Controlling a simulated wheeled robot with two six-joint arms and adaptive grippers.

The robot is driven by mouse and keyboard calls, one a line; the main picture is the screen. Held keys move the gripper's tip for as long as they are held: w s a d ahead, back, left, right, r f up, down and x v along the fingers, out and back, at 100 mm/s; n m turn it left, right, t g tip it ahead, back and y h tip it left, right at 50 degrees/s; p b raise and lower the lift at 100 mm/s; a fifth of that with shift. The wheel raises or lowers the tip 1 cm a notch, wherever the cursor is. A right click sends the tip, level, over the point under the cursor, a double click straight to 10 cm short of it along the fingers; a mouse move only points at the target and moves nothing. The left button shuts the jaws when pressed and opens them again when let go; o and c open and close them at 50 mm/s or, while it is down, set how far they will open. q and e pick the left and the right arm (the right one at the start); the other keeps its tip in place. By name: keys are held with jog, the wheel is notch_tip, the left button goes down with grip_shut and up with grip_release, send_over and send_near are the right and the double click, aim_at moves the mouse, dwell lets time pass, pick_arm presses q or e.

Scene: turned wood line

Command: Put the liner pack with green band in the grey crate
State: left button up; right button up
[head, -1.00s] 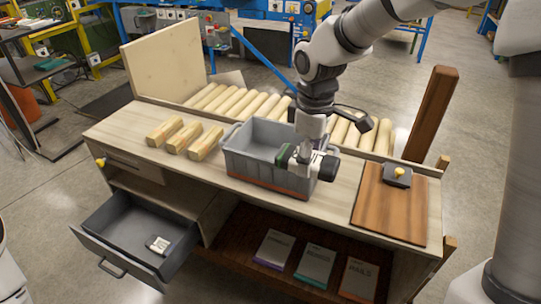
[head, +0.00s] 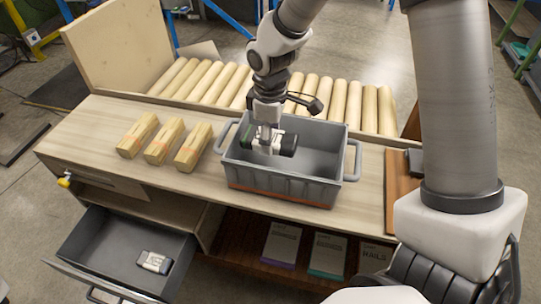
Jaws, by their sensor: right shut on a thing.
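The grey crate (head: 290,186) stands open on the wooden bench, with a handle at each end and an orange stripe along its lower front. My right gripper (head: 268,145) points down over the left part of the crate's opening. The gripper hides much of the pack. Whether it is above the rim or slightly inside is hard to tell. My left gripper is out of view.
Several wooden blocks (head: 158,144) lie left of the crate, and rollers (head: 215,83) run behind it. An open drawer (head: 110,257) holds a small white pack (head: 153,262). Labelled packs (head: 326,254) stand on the lower shelf. A brown board (head: 398,183) lies at right.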

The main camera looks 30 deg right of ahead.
send_over(269, 165)
jog(key=f, duration=0.4)
jog(key=shift+w, duration=0.25)
jog(key=f, duration=0.3)
jog(key=shift+s+f, duration=0.15)
jog(key=shift+s, duration=0.25)
jog(key=shift+w+f, duration=0.3)
jog(key=shift+s, duration=0.1)
jog(key=o, duration=1.2)
notch_tip(269, 165, up, 12)
jog(key=shift+r, duration=0.15)
